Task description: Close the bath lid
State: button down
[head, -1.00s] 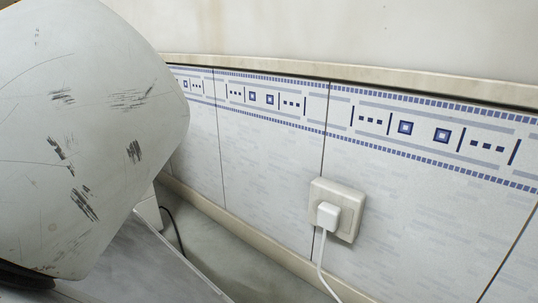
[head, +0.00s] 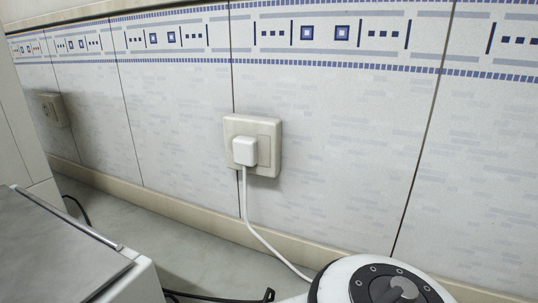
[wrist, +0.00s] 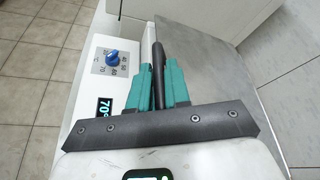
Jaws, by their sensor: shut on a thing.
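The bath shows in the wrist view as a white box (wrist: 98,85) with a blue knob and a lit display reading about 70. A grey metal panel (wrist: 205,70), seemingly its lid, lies right of my gripper; its angle is hard to tell. My gripper (wrist: 160,66) has teal fingers shut on a dark bar (wrist: 158,50), seemingly the lid handle. In the head view, a white box with a grey top (head: 50,250) and a metal rod along its edge stands at lower left, seemingly the same bath. My gripper is not seen there.
A tiled wall runs behind the bench, with a white plug (head: 244,151) in a socket and its cable hanging down. Another socket (head: 54,110) is at far left. A black cable (head: 220,296) lies on the bench. Grey bench top (head: 190,255) shows clear beside the box.

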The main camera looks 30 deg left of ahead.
jog(key=shift+s+f+n+t+b, duration=0.1)
jog(key=shift+f+n+t+b, duration=0.25)
jog(key=shift+f, duration=0.6)
jog(key=shift+f, duration=0.1)
jog(key=c, duration=1.2)
grip_release()
jog(key=shift+o, duration=0.2)
